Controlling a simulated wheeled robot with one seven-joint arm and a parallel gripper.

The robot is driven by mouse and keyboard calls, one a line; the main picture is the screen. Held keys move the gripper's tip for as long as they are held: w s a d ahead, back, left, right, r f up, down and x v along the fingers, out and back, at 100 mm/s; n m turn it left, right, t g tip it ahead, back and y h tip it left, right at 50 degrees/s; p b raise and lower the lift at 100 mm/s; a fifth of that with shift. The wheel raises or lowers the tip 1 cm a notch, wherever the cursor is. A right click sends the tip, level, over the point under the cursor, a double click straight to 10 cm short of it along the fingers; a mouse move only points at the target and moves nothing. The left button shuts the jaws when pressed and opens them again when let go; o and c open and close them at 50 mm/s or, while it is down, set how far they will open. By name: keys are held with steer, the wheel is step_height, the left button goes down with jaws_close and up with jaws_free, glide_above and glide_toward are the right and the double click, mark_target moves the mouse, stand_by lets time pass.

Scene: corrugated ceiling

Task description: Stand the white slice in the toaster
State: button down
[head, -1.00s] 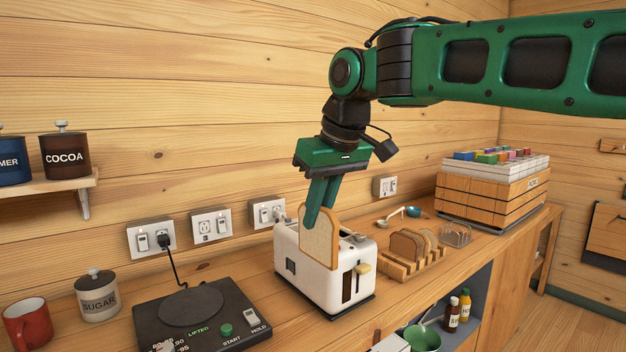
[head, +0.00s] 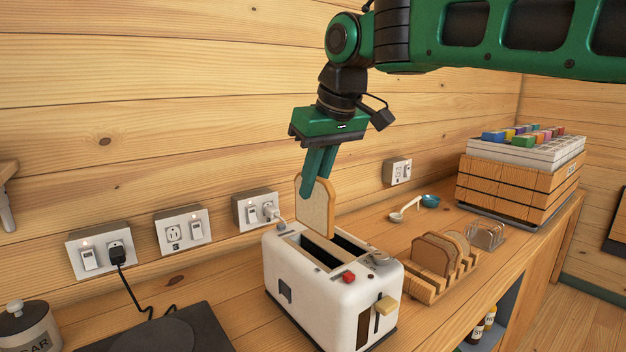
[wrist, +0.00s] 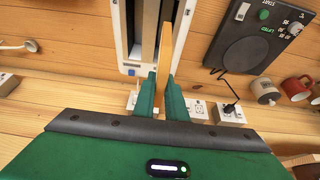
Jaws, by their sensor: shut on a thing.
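The white slice (head: 322,212) has a pale face and a tan crust. My gripper (head: 310,190) is shut on it, fingers pointing down, and holds it upright at the back of the white toaster (head: 320,290). Its lower edge is near the toaster's top; I cannot tell whether they touch. The toaster's top shows dark slots with a tan strip between them, a red button and a side lever. In the wrist view the slice (wrist: 180,45) is seen edge-on between the fingers (wrist: 160,95), over the right side of the toaster (wrist: 119,35).
A wooden rack (head: 425,288) with brown slices stands right of the toaster. A clear container (head: 487,235), a spoon (head: 405,210) and a crate (head: 515,185) lie beyond. Wall outlets (head: 185,230) line the back. A dark hotplate (head: 165,335) sits at the front left.

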mark_target(326, 180)
steer(key=shift+f, duration=3.65)
steer(key=shift+d, duration=0.1)
steer(key=c, duration=1.7)
jaws_free()
steer(key=v, duration=1)
steer(key=shift+s+r, duration=0.1)
steer(key=shift+r, duration=0.15)
steer(key=shift+r, duration=0.1)
